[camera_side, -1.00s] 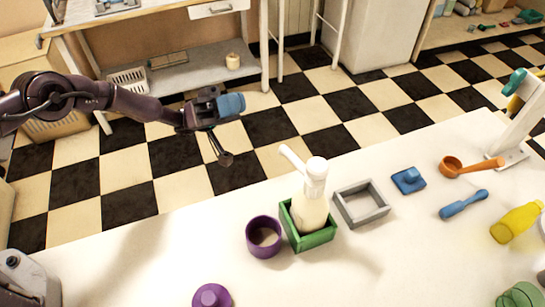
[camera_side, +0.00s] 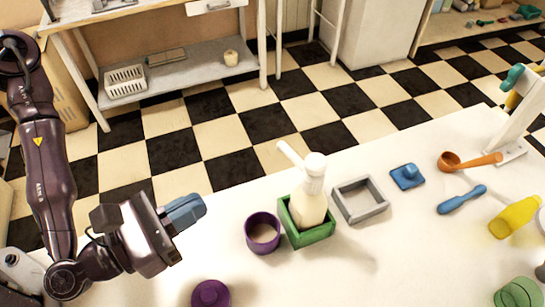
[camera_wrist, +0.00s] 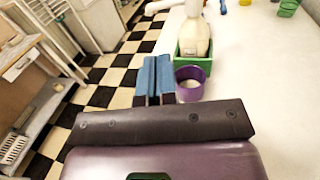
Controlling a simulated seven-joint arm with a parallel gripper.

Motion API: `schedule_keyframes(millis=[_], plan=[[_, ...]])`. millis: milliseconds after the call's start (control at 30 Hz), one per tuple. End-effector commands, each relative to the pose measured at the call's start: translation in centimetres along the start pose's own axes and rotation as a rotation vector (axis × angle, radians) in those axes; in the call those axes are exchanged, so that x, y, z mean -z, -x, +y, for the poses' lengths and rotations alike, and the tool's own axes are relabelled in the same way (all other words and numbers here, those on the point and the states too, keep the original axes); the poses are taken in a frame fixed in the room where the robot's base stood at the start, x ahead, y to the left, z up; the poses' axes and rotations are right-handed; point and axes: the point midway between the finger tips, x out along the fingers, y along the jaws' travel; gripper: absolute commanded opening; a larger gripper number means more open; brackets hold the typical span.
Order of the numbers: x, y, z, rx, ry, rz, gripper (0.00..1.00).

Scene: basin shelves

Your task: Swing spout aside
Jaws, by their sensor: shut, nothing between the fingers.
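A cream pump bottle (camera_side: 309,207) stands upright in a green square box (camera_side: 308,238) on the white table. Its white spout (camera_side: 291,154) points to the upper left in the side view, out over the table's back edge. In the wrist view the bottle (camera_wrist: 191,45) stands ahead, beyond my fingers, with the spout (camera_wrist: 163,7) pointing left. My gripper (camera_side: 200,205) has blue fingers, shut and empty, left of the purple cup and apart from the bottle. The fingers also show in the wrist view (camera_wrist: 155,62).
A purple cup (camera_side: 262,232) stands just left of the green box, between it and my gripper. A grey square frame (camera_side: 360,201) is on its right. A purple lid (camera_side: 211,294) lies at the front. Blue, orange and yellow items lie further right.

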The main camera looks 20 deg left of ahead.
Motion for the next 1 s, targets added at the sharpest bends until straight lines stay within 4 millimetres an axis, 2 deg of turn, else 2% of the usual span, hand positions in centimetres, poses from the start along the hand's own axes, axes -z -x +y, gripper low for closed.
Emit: schedule_keyframes(millis=[167, 500, 700, 833, 1000], plan=[[0.0, -1.5, 0.0, 0.000, 0.015, -0.006, 0.00], [-0.1, -8.5, 0.0, -0.001, 0.011, -0.009, 0.00], [-0.1, -12.0, 0.0, -0.001, 0.013, -0.008, 0.00], [-0.1, -13.4, 0.0, 0.001, 0.012, -0.007, 0.00], [-0.1, -14.1, 0.0, 0.000, 0.013, -0.006, 0.00]])
